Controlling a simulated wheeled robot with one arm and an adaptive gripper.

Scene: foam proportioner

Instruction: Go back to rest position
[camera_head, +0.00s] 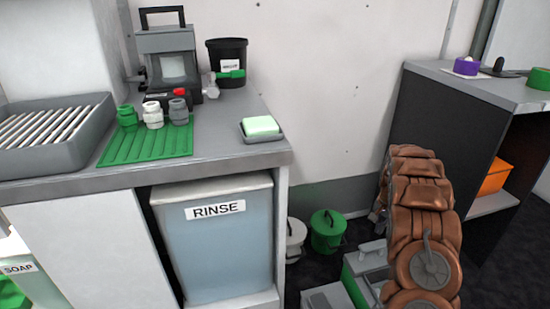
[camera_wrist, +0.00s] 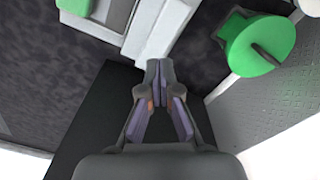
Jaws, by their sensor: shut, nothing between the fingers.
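My gripper (camera_wrist: 160,68) shows in the wrist view with its two fingers together at the tips and nothing between them. It points down over the dark floor (camera_wrist: 70,75) and touches nothing that I can see. In the head view my brown arm (camera_head: 424,225) stands folded at the lower right, and the gripper itself is hidden there. The same bucket (camera_head: 326,232) stands on the floor by the wall in the head view.
A counter (camera_head: 225,150) with a RINSE bin (camera_head: 215,240) beneath stands at left. It holds a green mat (camera_head: 145,147) with several small bottles. A pale bucket (camera_head: 296,237) stands beside the green one. A dark shelf unit (camera_head: 440,130) with an orange bin (camera_head: 494,177) is at right, near my arm.

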